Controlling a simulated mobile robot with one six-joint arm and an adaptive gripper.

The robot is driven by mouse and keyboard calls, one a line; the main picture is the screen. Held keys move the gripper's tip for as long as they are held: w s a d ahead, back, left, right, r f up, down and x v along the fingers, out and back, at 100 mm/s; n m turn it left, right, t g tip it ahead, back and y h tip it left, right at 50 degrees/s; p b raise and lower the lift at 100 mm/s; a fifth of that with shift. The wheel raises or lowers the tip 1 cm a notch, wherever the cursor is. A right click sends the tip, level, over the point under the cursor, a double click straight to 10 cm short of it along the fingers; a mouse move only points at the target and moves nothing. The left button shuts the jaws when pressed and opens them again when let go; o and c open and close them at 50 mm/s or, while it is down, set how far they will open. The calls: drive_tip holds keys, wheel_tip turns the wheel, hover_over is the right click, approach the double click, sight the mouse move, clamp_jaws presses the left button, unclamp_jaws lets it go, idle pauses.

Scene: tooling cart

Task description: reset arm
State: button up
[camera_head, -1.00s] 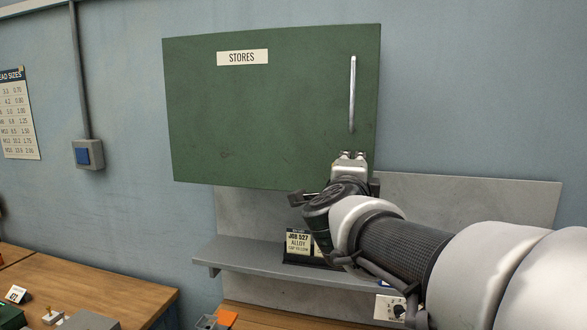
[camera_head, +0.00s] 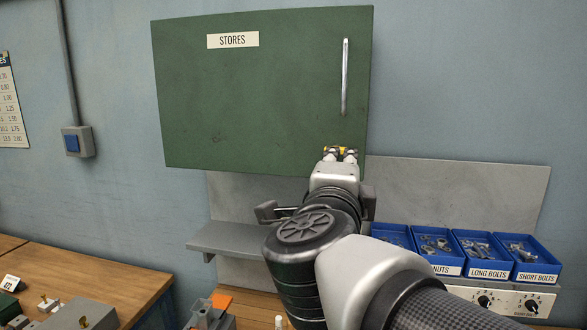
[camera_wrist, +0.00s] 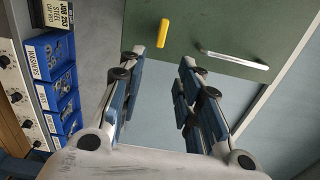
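My gripper (camera_head: 340,152) is raised in front of the lower right part of the green STORES cabinet door (camera_head: 260,90). In the wrist view its two fingers (camera_wrist: 163,58) stand apart, open, with nothing gripped between them. A small yellow cylinder (camera_wrist: 162,32) lies beyond the fingertips in the wrist view, against the green door. A bit of yellow (camera_head: 343,149) also shows at the fingertips in the head view. How far it is from the fingers I cannot tell. The door's silver handle (camera_head: 345,78) is above my gripper, apart from it.
Blue bins of fasteners (camera_head: 487,252) stand to the right, above a panel with knobs (camera_head: 508,301). A grey shelf (camera_head: 228,238) is below the cabinet, partly behind my arm. A wooden bench (camera_head: 90,285) with small items is at lower left.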

drive_tip(key=s+a+f+n+g+y+b, duration=0.1)
drive_tip(key=s+a+f+n+g+y, duration=0.1)
drive_tip(key=s+a+f+n+y, duration=0.45)
drive_tip(key=s+a+f+n+g+y, duration=0.1)
drive_tip(key=s+f+n+g+y, duration=0.15)
drive_tip(key=f+n, duration=0.75)
drive_tip(key=s+d+f+n+g+h, duration=0.1)
drive_tip(key=s+d+f+n+g, duration=0.1)
drive_tip(key=s+d+f+g, duration=0.2)
drive_tip(key=s+d+f+n+g+h+b, duration=0.1)
drive_tip(key=s+d+f+n+g+h, duration=0.1)
drive_tip(key=s+f, duration=0.8)
drive_tip(key=s+d+n+g, duration=0.1)
drive_tip(key=d+g, duration=0.1)
drive_tip(key=d, duration=0.1)
drive_tip(key=shift+s+d+f, duration=0.15)
drive_tip(key=shift+d+f, duration=0.1)
drive_tip(key=shift+f, duration=0.1)
